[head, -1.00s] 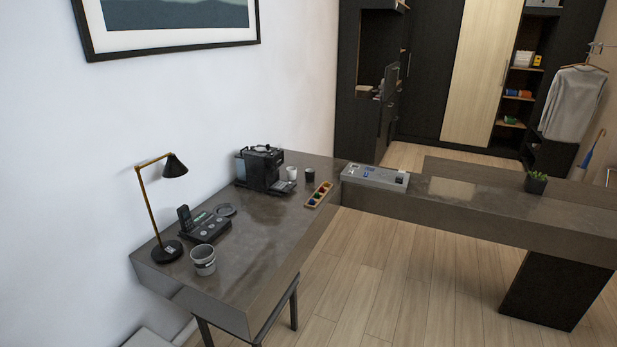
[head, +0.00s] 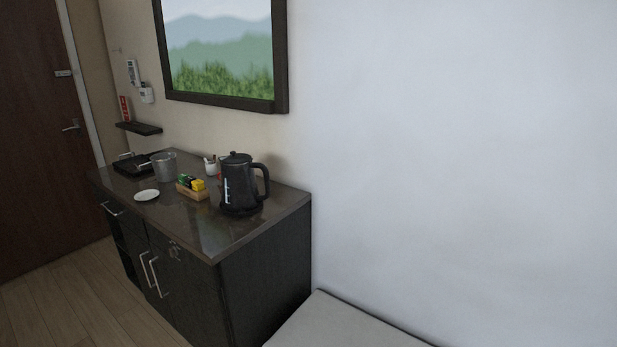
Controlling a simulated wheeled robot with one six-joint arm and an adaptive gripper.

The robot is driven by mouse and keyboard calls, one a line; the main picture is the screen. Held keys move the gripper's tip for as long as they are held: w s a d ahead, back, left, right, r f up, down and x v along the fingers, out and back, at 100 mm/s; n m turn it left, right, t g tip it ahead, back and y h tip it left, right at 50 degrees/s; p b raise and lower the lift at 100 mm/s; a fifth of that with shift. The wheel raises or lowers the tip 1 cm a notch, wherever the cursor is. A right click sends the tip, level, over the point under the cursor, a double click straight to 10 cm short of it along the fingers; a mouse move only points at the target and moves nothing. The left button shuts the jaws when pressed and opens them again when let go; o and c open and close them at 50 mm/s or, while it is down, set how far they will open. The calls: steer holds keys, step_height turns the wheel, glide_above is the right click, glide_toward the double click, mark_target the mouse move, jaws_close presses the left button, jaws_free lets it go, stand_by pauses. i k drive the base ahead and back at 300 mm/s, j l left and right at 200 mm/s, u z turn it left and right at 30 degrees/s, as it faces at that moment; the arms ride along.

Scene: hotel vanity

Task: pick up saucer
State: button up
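A small white saucer (head: 147,195) lies flat on top of a dark cabinet (head: 225,238), near its front edge and left of the middle. It looks empty and nothing covers it. My gripper is not in the head view.
Near the saucer stand a grey bucket (head: 164,166), a wooden box of packets (head: 192,189) and a black kettle (head: 238,184). A black tray (head: 131,164) is at the cabinet's far end. Floor (head: 95,305) is free in front. A pale bench-like surface (head: 345,325) is at lower right.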

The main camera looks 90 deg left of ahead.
mark_target(145, 195)
steer(key=u, duration=3.2)
